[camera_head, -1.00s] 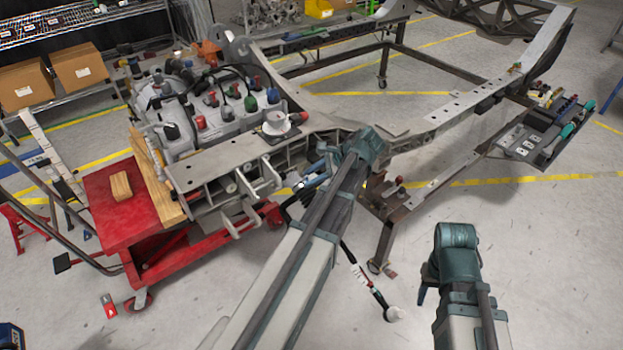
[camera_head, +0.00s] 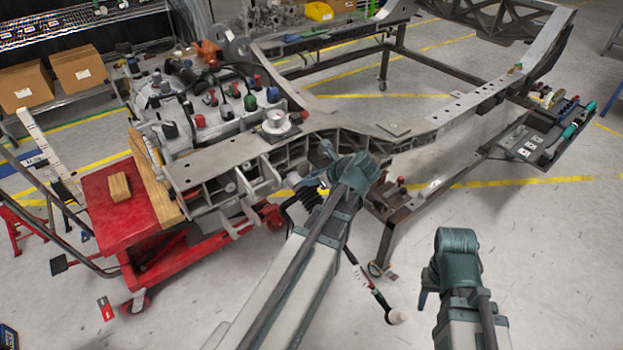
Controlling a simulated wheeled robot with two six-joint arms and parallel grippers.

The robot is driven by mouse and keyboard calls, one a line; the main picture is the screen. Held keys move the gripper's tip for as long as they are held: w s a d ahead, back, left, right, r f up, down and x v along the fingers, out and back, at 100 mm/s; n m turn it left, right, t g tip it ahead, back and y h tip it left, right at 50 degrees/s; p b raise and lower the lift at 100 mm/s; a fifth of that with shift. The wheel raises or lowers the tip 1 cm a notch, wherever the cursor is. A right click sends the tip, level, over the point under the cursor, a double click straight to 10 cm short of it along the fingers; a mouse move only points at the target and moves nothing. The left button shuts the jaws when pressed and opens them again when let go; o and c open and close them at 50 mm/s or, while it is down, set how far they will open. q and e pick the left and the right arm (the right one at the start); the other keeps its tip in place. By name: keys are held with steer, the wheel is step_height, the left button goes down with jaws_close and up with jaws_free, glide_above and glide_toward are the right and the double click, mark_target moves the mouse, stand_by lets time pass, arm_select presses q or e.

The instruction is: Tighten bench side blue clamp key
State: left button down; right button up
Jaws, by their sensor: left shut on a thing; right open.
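My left arm reaches up from the bottom middle to the chassis frame's near side. Its teal wrist covers most of my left gripper (camera_head: 322,168), which is at the frame's near edge beside the dark frame leg. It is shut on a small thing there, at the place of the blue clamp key. The key itself is too small and too covered to make out clearly. My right gripper (camera_head: 424,288) is low on the right, over bare floor, apart from the frame. It is open and empty, mostly hidden by its own wrist.
The grey chassis frame (camera_head: 460,108) runs across the middle on dark legs. A red cart (camera_head: 118,212) with wooden blocks stands at the left beside the engine (camera_head: 200,135). A tool tray (camera_head: 535,142) sits at the right. The floor at lower right is clear.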

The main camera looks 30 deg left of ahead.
arm_select(q)
steer(key=shift+m, duration=0.6)
steer(key=shift+t, duration=0.3)
steer(key=c, duration=0.6)
jaws_free()
steer(key=shift+o, duration=0.2)
steer(key=p+v, duration=0.8)
steer(key=v, duration=0.5)
steer(key=shift+s+d+r+p, duration=0.2)
steer(key=shift+r+p, duration=0.15)
